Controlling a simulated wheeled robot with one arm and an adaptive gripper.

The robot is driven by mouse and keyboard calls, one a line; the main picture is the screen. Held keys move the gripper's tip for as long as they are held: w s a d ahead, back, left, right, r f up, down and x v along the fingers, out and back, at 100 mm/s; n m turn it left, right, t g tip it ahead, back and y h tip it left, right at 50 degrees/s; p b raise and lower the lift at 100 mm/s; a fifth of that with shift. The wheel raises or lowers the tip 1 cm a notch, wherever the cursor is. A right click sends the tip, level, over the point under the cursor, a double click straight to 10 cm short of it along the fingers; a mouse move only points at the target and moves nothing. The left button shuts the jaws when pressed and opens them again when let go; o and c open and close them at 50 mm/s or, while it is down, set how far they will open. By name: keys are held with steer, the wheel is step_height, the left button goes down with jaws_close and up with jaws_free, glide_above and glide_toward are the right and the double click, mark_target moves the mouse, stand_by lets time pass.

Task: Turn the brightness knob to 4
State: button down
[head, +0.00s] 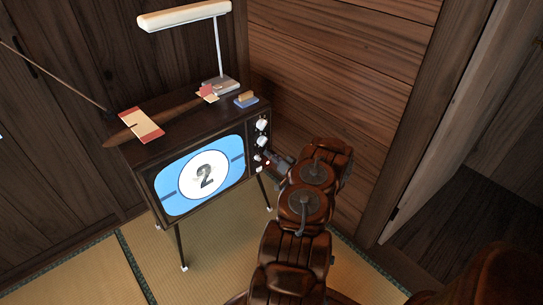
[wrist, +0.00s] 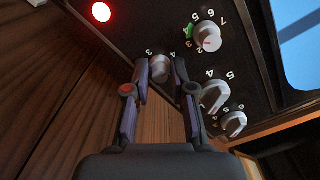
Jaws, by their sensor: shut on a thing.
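Other panel knobs are a white one by a green mark (wrist: 208,37) and two grey ones (wrist: 215,94) (wrist: 235,122) close to my right finger. A red light (wrist: 101,11) glows. A lamp (head: 185,15) stands on the television. A wooden wall (head: 330,70) is close behind.

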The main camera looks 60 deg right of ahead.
steer(key=c, duration=1.1)
jaws_free()
steer(key=v, duration=1.2)
steer(key=shift+s, duration=0.1)
steer(key=shift+s, duration=0.1)
